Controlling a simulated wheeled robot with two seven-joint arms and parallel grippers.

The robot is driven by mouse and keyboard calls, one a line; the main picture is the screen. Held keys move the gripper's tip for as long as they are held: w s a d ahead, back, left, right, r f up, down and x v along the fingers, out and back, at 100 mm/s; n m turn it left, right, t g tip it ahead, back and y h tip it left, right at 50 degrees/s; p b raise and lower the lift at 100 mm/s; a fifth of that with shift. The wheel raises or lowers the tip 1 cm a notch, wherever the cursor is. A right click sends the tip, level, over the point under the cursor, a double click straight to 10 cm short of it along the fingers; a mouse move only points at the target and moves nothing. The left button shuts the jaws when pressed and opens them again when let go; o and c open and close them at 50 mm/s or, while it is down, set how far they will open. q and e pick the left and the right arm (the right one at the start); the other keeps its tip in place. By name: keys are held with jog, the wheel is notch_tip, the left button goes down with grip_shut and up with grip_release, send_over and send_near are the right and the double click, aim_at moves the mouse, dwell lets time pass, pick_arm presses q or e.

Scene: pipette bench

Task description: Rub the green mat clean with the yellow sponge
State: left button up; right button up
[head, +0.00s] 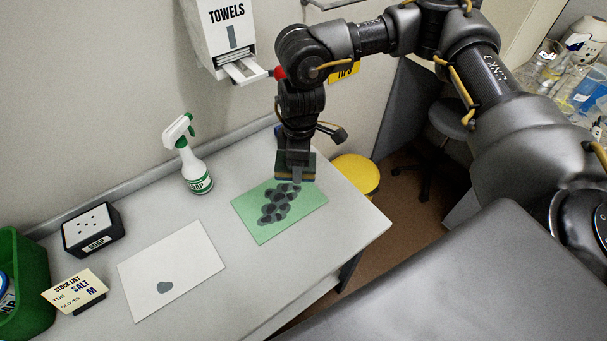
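The green mat (306,207) lies flat on the bench near its right end. A cluster of dark blotches (273,207) covers its middle and reaches toward its back edge. My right gripper (296,172) points down at the back edge of the mat. It is shut on a small block, seemingly the yellow sponge (309,170), which looks dark with a tan band here. The block is at or just above the mat; I cannot tell if it touches. My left gripper is out of view.
A white sheet (190,262) with one grey spot lies left of the mat. A spray bottle (198,175), soap holder (91,230), stock-list card (75,290) and green bin (22,300) stand on the bench. A towel dispenser (225,40) hangs above. A yellow stool (358,173) stands beyond the bench's right edge.

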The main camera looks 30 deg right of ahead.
jog(key=w+d+f+n+b, duration=0.1)
jog(key=d+f+n, duration=0.2)
jog(key=f+n, duration=0.4)
jog(key=shift+w+f+n, duration=0.35)
jog(key=shift+f+n, duration=0.05)
jog(key=shift+f, duration=0.45)
